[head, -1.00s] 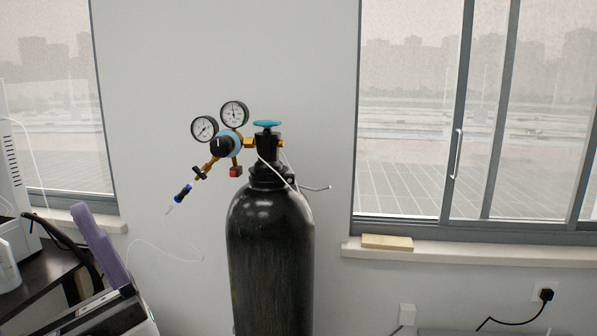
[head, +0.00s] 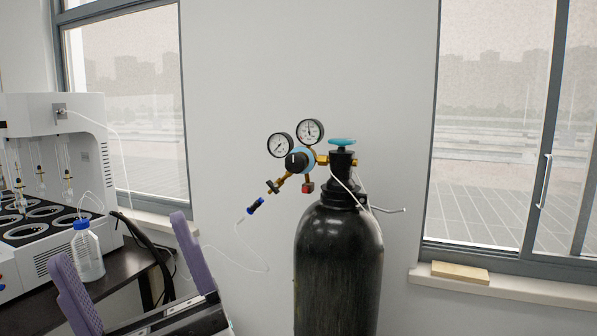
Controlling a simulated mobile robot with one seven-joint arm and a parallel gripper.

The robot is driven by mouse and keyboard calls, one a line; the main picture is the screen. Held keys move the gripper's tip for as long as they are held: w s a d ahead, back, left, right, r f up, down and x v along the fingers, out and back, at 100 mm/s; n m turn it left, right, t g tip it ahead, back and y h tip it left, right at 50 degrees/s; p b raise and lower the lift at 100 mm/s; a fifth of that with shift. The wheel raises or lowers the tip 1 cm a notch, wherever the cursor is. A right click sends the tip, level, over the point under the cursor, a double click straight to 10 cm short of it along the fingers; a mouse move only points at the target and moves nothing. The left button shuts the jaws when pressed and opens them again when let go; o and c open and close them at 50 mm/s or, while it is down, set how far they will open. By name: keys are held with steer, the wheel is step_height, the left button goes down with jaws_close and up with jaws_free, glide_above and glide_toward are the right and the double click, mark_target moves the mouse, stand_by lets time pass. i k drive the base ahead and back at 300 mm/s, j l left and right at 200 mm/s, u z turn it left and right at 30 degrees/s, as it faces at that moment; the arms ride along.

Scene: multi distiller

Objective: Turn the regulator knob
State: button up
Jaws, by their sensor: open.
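The regulator (head: 308,158) is mounted at the top of a black gas cylinder (head: 338,265). Its black knob (head: 296,161) sits in front of a light-blue ring, below two round white gauges (head: 280,145). A teal valve handwheel (head: 343,142) is just to the right, on top of the cylinder. My gripper (head: 124,240) shows at the lower left, with two purple fingers pointing up and spread wide apart. It is open, with nothing seen held between the fingers. It is well to the left of the knob and lower in the picture, apart from it.
A white distiller (head: 65,180) stands on a dark table at the left, with a blue-capped bottle (head: 88,255) in front. A window sill with a wooden block (head: 460,271) is at the right.

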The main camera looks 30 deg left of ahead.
mark_target(296, 162)
steer(key=i+j+z, duration=0.1)
steer(key=i+j, duration=0.15)
steer(key=i, duration=0.25)
steer(key=i+j, duration=0.25)
steer(key=i, duration=0.2)
steer(key=l+z, duration=0.05)
